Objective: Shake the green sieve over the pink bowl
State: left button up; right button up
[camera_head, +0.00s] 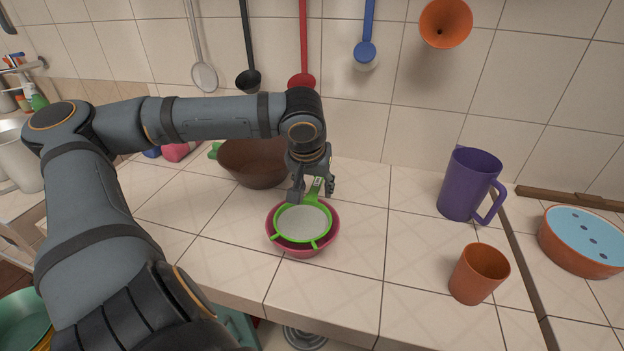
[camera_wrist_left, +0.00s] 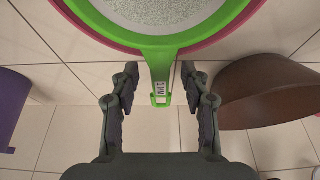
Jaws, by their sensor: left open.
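The green sieve (camera_head: 304,221) rests on the pink bowl (camera_head: 301,252) on the tiled counter, with its handle toward the wall. In the left wrist view the sieve's green handle (camera_wrist_left: 160,69) points between the two fingers of my left gripper (camera_wrist_left: 159,95). The fingers are open and apart from the handle on both sides. The head view shows my left gripper (camera_head: 314,190) just above the handle, at the far side of the bowl. The sieve mesh looks pale. The right gripper is not in view.
A brown pot (camera_head: 250,165) stands behind and left of the bowl. A purple mug (camera_head: 468,184) and an orange cup (camera_head: 479,274) stand to the right. A blue-topped orange container (camera_head: 584,240) is at the far right. Utensils hang on the wall. The counter between bowl and mug is clear.

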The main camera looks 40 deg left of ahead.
pick_arm(q)
jog(key=shift+w+a+f, duration=0.15)
jog(key=shift+w+f, duration=0.1)
jog(key=shift+f, duration=0.4)
grip_shut()
